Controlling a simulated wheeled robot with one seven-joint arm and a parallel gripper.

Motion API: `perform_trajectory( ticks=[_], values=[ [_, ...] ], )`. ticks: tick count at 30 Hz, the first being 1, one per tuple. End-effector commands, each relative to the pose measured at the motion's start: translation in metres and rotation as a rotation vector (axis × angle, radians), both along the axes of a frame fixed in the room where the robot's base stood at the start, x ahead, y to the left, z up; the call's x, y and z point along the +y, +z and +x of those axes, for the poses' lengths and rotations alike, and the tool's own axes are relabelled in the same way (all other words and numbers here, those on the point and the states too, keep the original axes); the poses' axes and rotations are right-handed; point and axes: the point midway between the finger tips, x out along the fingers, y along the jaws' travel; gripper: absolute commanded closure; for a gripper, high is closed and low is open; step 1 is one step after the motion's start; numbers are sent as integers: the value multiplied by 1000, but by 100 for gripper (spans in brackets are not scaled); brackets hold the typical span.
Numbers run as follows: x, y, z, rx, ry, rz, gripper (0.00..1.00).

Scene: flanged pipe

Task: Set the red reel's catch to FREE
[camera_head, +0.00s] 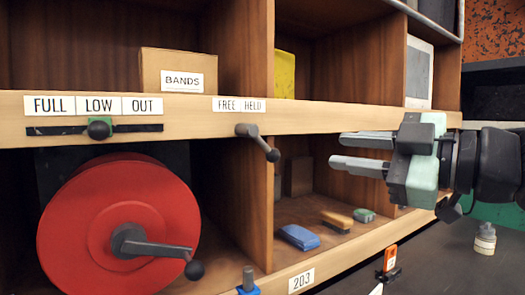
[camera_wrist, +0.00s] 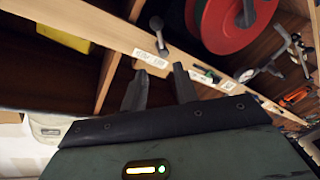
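The red reel (camera_head: 95,215) sits in the lower left bay, with a dark crank and knob on its face; it also shows in the wrist view (camera_wrist: 215,30). The catch (camera_head: 259,142) is a dark lever on the shelf edge below the FREE and HELD labels (camera_head: 239,104). Its knob end points down and right, toward the HELD side. In the wrist view the catch (camera_wrist: 158,32) is beyond the fingertips. My gripper (camera_head: 345,150) is right of the catch, apart from it, fingers pointing left. In the wrist view its fingers (camera_wrist: 158,78) are spread and empty.
A slider (camera_head: 98,129) sits under LOW on the FULL, LOW, OUT strip. A BANDS box (camera_head: 178,75) stands on the upper shelf. A blue item (camera_head: 299,237) and a brush (camera_head: 337,220) lie in the lower middle bay. The space between gripper and catch looks clear.

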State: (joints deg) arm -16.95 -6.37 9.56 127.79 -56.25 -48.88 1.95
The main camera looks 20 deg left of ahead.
Motion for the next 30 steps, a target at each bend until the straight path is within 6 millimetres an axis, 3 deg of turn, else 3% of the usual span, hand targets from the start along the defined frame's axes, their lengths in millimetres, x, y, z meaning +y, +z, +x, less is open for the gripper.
perform_trajectory(
  ticks=[5, 21, 30],
  values=[
    [21, 0, 9, 2, 4, 0, 71],
    [122, 1, 55, 4, 3, 0, 71],
    [153, 0, 70, 3, 1, -1, 71]
  ],
)
